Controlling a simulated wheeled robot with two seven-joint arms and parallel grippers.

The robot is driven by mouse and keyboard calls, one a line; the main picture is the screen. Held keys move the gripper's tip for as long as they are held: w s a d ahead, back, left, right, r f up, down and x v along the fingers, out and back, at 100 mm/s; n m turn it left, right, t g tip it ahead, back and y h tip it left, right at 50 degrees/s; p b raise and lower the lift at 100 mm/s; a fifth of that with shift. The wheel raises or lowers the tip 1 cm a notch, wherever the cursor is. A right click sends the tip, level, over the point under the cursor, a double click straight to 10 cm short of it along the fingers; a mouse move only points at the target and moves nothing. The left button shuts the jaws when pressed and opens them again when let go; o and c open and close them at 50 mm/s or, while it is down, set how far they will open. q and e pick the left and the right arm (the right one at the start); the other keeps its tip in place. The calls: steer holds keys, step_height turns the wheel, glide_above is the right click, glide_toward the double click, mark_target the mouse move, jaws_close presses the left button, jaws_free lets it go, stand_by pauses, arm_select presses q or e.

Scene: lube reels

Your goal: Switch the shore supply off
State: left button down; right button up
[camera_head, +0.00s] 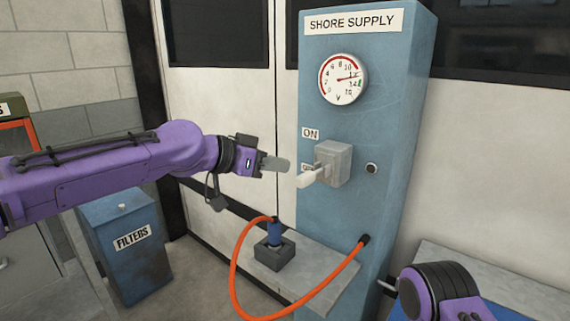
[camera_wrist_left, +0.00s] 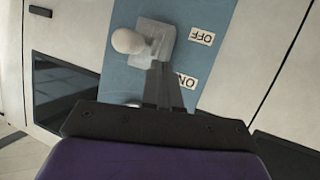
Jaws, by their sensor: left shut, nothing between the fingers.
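The blue shore supply cabinet (camera_head: 350,225) carries a grey switch box (camera_head: 332,163) with a pale lever (camera_head: 310,178) sticking out toward the left. The lever's end sits low, near the partly hidden OFF label (camera_head: 306,168), below the ON label (camera_head: 310,133). In the left wrist view the rounded lever end (camera_wrist_left: 127,41) and the OFF label (camera_wrist_left: 202,37) show beyond the fingers. My left gripper (camera_head: 275,164) is shut and empty, just left of the lever, with a small apparent gap. Whether they touch is unclear in the wrist view (camera_wrist_left: 161,80).
A gauge (camera_head: 343,79) above the switch has its needle to the right. An orange cable (camera_head: 236,270) loops from the cabinet to a blue plug (camera_head: 275,233) on a grey ledge below. A blue FILTERS bin (camera_head: 125,240) stands left. Part of my right arm shows at bottom right.

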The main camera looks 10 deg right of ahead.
arm_select(q)
steer(key=s+a+r, duration=0.1)
steer(key=a+r, duration=0.6)
steer(key=r, duration=0.1)
steer(key=shift+b, duration=0.45)
arm_select(e)
steer(key=shift+r, duration=0.25)
